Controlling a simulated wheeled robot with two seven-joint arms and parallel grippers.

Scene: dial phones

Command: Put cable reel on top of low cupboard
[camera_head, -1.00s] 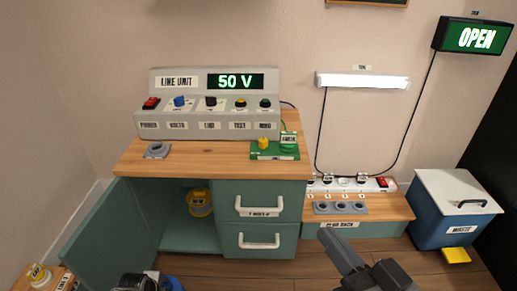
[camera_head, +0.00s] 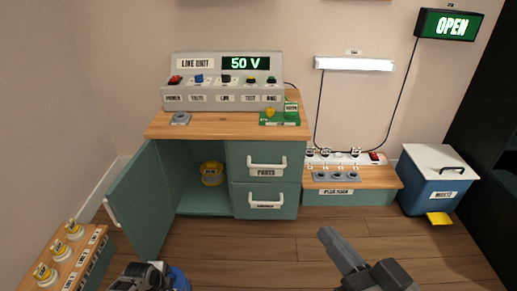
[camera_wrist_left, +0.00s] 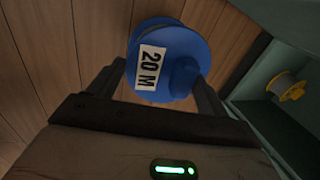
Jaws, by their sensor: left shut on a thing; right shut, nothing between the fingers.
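A blue cable reel with a "20 M" label (camera_wrist_left: 152,66) is between the fingers of my left gripper (camera_wrist_left: 163,88), which is shut on it over the wooden floor. In the head view the reel (camera_head: 178,279) shows only in part at the bottom edge, beside my left gripper. The low teal cupboard has a wooden top (camera_head: 215,131), and its left door (camera_head: 142,198) stands open. A yellow reel (camera_head: 212,174) sits inside, also in the left wrist view (camera_wrist_left: 290,86). My right gripper (camera_head: 343,252) is shut and empty above the floor at the bottom.
The line unit (camera_head: 222,84) fills the back of the cupboard top. A grey socket (camera_head: 180,119) and a green board (camera_head: 279,118) sit near its front. A wooden stand (camera_head: 88,243) holds yellow-based pieces at left. A plug rack (camera_head: 345,196) and blue bin (camera_head: 432,190) are at right.

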